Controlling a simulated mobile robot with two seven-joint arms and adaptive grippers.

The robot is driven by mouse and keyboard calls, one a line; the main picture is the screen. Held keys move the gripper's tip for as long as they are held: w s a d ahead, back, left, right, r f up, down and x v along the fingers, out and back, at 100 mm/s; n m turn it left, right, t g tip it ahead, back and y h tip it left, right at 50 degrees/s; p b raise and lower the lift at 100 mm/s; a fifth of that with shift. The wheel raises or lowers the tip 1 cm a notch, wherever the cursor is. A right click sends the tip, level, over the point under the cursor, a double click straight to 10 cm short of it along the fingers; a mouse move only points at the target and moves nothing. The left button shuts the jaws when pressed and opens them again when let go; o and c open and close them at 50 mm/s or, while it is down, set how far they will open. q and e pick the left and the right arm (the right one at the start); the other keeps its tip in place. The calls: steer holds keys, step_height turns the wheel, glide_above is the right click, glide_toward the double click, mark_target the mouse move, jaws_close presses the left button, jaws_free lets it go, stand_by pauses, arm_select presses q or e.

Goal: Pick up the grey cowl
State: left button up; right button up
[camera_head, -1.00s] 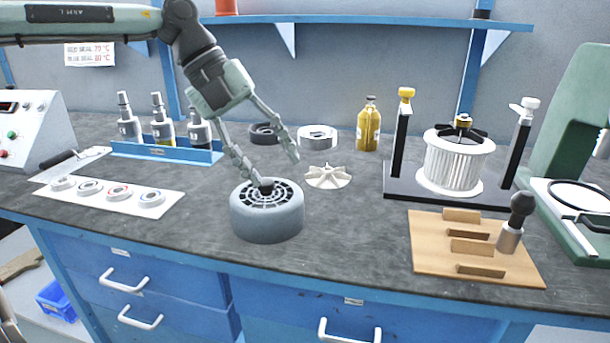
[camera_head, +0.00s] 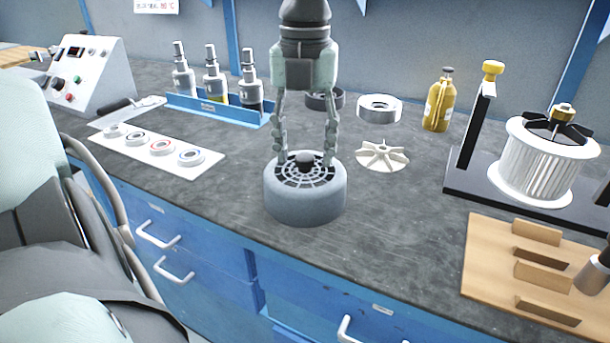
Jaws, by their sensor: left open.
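The grey cowl (camera_head: 305,200) is a round, drum-shaped cover with a dark slotted grille and a dark knob on top. It stands upright on the dark bench top near the front edge. My left gripper (camera_head: 305,158) points down over it, open, with one finger on each side of the knob. The fingertips are at about the height of the grille. I cannot tell whether they touch it.
A white impeller (camera_head: 383,155) lies right of the cowl. A white strip with several rings (camera_head: 160,148) lies left, before a blue bottle rack (camera_head: 215,110). A wooden block holder (camera_head: 490,270) and a stand with a white coil (camera_head: 545,165) are at right.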

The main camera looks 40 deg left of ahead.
arm_select(q)
steer(key=shift+f, duration=0.2)
jaws_close()
stand_by(0.5)
